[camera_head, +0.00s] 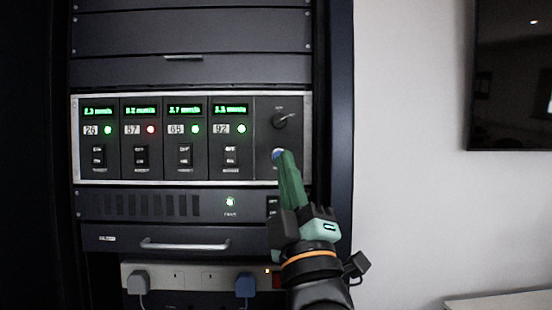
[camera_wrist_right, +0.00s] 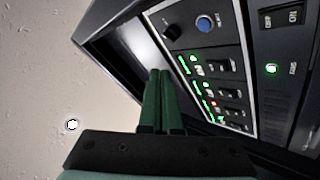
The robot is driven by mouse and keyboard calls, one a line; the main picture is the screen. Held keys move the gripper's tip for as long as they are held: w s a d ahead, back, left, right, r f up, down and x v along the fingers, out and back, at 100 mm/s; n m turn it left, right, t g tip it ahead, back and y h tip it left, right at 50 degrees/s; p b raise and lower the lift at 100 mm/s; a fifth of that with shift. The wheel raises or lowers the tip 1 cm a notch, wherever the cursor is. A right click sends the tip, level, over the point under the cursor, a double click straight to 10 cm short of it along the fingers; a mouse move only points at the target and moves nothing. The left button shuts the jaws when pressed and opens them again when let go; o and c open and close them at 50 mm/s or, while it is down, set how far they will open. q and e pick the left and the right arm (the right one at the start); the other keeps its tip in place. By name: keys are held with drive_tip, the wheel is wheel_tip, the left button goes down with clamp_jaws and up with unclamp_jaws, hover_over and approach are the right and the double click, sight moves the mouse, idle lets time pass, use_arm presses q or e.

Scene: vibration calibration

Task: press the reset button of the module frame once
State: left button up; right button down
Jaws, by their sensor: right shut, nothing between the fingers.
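The module frame (camera_head: 256,138) is a light-edged panel in the rack, with several modules bearing green displays, lamps and rocker switches. Its blue reset button (camera_head: 276,153) sits at the lower right, below a black knob (camera_head: 281,120). My right gripper (camera_head: 286,157) is shut and empty, its green fingers pointing up, with the tips overlapping the button's lower right side. In the right wrist view the blue button (camera_wrist_right: 205,23) shows clear of the fingertips (camera_wrist_right: 159,74), up and right of them. I cannot tell the gap in depth. My left gripper is not in view.
Below the frame are a vented unit (camera_head: 150,205) with a green lamp, a drawer handle (camera_head: 185,245) and a power strip (camera_head: 200,275) with plugs. One module lamp (camera_head: 151,129) is red; the others are green. A pale wall and a dark screen (camera_head: 510,75) stand right.

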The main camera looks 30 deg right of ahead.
drive_tip(key=w+d+b, duration=0.1)
drive_tip(key=w+d, duration=0.3)
drive_tip(key=w, duration=0.3)
drive_tip(key=shift+w+d, duration=0.3)
drive_tip(key=shift+w, duration=0.05)
idle(1.6)
drive_tip(key=shift+w, duration=0.1)
idle(0.3)
drive_tip(key=shift+w+d, duration=0.2)
idle(0.5)
drive_tip(key=shift+d+r+p, duration=0.2)
drive_tip(key=shift+r+p, duration=0.1)
drive_tip(key=shift+r, duration=0.15)
idle(0.9)
